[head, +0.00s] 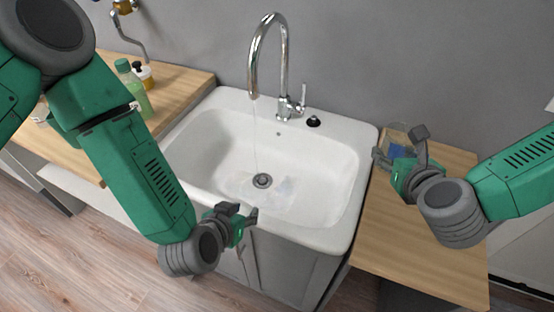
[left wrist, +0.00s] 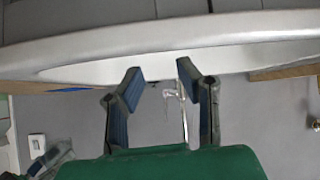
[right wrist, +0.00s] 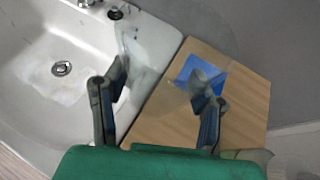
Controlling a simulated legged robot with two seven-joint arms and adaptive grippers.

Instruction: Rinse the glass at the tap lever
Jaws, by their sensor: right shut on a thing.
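The clear glass (head: 398,131) is faint in the head view, above the right counter beside the sink. My right gripper (head: 401,155) is shut on it, with fingers spread around its sides; in the right wrist view the glass (right wrist: 155,62) is hard to make out. The chrome tap (head: 283,62) arches over the white sink (head: 205,130). Its lever (head: 303,97) stands upright on the right of the tap base. A thin stream of water (head: 256,140) falls from the spout towards the drain. My left gripper (head: 248,218) is open and empty at the sink's front edge.
A blue item (right wrist: 203,74) lies on the right wooden counter (right wrist: 165,112). A black knob (head: 313,121) sits on the sink's back rim. The basin is clear.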

